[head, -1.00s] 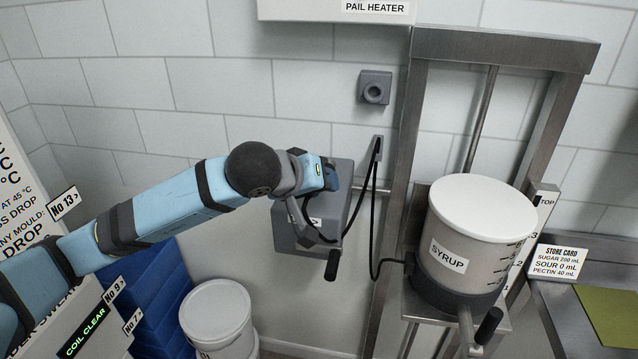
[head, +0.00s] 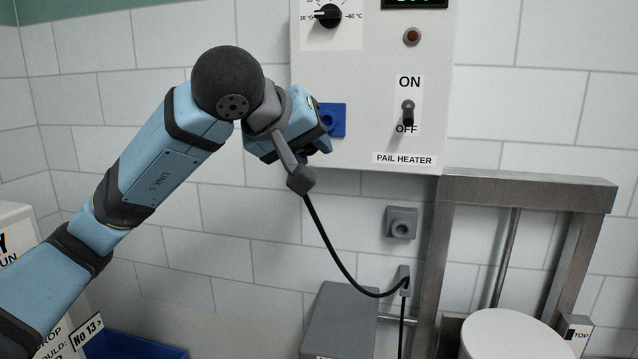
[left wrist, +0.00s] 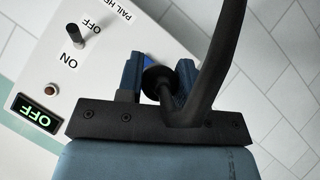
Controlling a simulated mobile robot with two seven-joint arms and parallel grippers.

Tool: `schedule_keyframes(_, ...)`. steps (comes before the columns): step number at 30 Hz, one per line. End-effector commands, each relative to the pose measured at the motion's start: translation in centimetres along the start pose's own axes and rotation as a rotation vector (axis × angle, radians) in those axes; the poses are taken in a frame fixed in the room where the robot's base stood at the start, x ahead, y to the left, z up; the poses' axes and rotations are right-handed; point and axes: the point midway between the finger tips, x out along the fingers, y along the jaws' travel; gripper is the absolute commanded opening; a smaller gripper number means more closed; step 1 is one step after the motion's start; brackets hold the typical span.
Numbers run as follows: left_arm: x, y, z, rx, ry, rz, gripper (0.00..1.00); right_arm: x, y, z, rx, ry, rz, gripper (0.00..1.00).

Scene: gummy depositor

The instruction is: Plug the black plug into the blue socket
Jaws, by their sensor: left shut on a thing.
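The blue socket (head: 336,119) is on the lower left of the white pail heater panel, partly hidden behind my left gripper (head: 320,140). My left gripper is shut on the black plug (left wrist: 158,82), whose round black body shows between the fingers in the left wrist view. A thick black cable (left wrist: 222,60) runs back from it over the gripper. A patch of blue, likely the socket (left wrist: 152,60), shows just past the plug. The plug's front end is hidden, so I cannot tell whether it touches or enters the socket. My right gripper is not in view.
The pail heater panel (head: 375,145) carries a dial (head: 327,16) and a switch (head: 407,110); its display (left wrist: 38,115) reads OFF. A grey socket (head: 401,222) is on the wall below. The cable (head: 335,255) hangs to a wall clip (head: 404,280). A steel frame (head: 525,190) stands right.

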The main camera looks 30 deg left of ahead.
Motion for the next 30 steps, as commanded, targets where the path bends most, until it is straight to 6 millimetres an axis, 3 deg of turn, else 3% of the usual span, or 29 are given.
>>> schedule_keyframes(4, -1.3, 0.6, -0.8, -0.001, 0.005, -0.004, 0.0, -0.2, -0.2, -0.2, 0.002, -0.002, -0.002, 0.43)
schedule_keyframes(18, -1.3, 0.5, -0.7, -0.002, 0.007, -0.003, 0.0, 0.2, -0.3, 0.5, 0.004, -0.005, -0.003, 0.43)
schedule_keyframes(30, 1.8, 0.5, -3.4, -0.004, 0.004, -0.005, 0.0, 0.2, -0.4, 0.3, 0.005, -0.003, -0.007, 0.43)
